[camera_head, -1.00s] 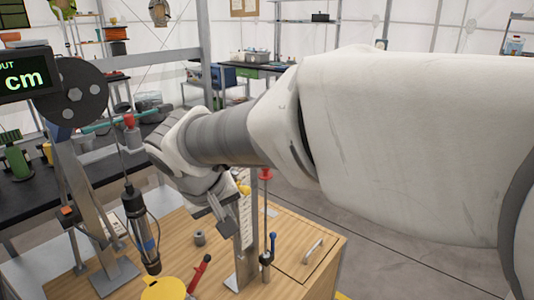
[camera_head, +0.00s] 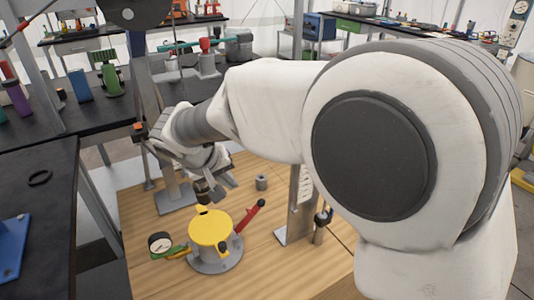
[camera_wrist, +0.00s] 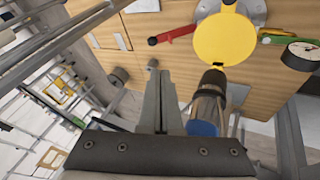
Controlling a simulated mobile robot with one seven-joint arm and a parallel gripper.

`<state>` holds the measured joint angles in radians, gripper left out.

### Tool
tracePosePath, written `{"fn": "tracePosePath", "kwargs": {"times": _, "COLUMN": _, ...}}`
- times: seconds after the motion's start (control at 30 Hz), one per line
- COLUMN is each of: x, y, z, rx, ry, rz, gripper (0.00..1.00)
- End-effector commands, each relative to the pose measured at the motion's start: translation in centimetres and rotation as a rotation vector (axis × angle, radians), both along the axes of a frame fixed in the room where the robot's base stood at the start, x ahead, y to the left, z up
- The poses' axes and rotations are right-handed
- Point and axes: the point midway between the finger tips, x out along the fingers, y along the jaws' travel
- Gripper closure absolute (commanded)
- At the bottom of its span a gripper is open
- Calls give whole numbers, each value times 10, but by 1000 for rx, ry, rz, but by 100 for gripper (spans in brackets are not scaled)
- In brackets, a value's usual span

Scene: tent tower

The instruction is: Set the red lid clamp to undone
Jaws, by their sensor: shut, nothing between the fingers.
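The pot with a yellow lid (camera_head: 210,228) stands on the wooden bench top, and the lid also shows at the top of the wrist view (camera_wrist: 226,40). The red clamp handle (camera_head: 250,214) sticks out from the pot's side, up and to the right in the head view. It also shows in the wrist view (camera_wrist: 172,35). My gripper (camera_head: 222,186) is above the bench, just behind the pot, apart from the red handle. In the wrist view my fingers (camera_wrist: 158,80) are together with nothing between them, pointing towards the area beside the handle.
A gauge (camera_head: 160,242) and green handle (camera_head: 168,252) are at the pot's left. A dark cylindrical tool (camera_wrist: 208,100) hangs close beside my fingers. A small grey cylinder (camera_head: 261,182) stands on the bench top (camera_head: 285,265). A metal post (camera_head: 300,200) rises to the right.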

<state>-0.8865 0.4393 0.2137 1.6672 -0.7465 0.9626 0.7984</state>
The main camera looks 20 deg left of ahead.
Motion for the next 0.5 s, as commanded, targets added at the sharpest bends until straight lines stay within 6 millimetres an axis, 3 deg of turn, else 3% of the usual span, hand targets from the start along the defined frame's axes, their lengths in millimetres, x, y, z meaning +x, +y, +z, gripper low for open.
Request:
{"fn": "tracePosePath", "kwargs": {"times": 0.1, "x": 15, "y": -3, "z": -28, "rx": -3, "ry": 2, "rz": -3, "gripper": 100}}
{"fn": "tracePosePath", "kwargs": {"times": 0.5, "x": 60, "y": -9, "z": -102, "rx": -2, "ry": 2, "rz": -4, "gripper": 100}}
